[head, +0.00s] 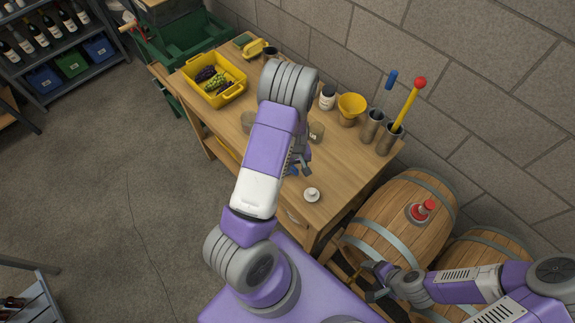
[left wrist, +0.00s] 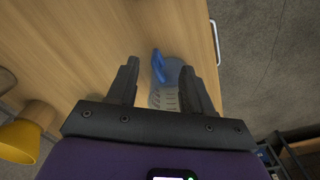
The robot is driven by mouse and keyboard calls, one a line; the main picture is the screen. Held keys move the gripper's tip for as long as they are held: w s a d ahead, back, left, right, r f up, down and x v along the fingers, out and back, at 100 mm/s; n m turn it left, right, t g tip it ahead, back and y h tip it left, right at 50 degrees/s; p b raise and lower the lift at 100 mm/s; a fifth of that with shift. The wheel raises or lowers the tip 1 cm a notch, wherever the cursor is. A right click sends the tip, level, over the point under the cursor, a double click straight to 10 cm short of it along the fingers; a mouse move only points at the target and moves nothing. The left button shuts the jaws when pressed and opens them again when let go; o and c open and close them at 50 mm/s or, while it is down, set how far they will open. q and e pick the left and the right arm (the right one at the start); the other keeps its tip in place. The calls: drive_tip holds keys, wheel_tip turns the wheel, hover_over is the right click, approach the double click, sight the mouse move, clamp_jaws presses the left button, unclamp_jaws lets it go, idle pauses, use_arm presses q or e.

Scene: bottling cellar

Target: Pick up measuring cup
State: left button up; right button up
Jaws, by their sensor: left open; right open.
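The measuring cup (left wrist: 163,97) is clear with a blue handle. In the left wrist view it stands on the wooden table (left wrist: 70,40), between and beyond the fingers of my left gripper (left wrist: 160,68). The fingers are open, and I cannot tell whether they touch the cup. In the head view my left gripper (head: 300,166) is over the table, and my arm hides most of the cup; a bit of blue shows beside the fingers. My right gripper (head: 376,281) is open and empty, low in front of the barrels.
A yellow crate (head: 228,98) of grapes stands at the table's far left. A yellow funnel (head: 351,106), a white jar (head: 327,97) and metal cylinders (head: 371,126) line the wall side. A small white item (head: 311,194) sits near the front edge. Barrels (head: 395,230) stand at right.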

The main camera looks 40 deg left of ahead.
sight(296, 170)
use_arm(q)
drive_tip(key=shift+w+f+b, duration=0.15)
drive_tip(key=shift+f+b, duration=1.8)
drive_tip(key=shift+f, duration=0.75)
drive_tip(key=shift+r, duration=0.1)
drive_tip(key=shift+c, duration=0.7)
clamp_jaws()
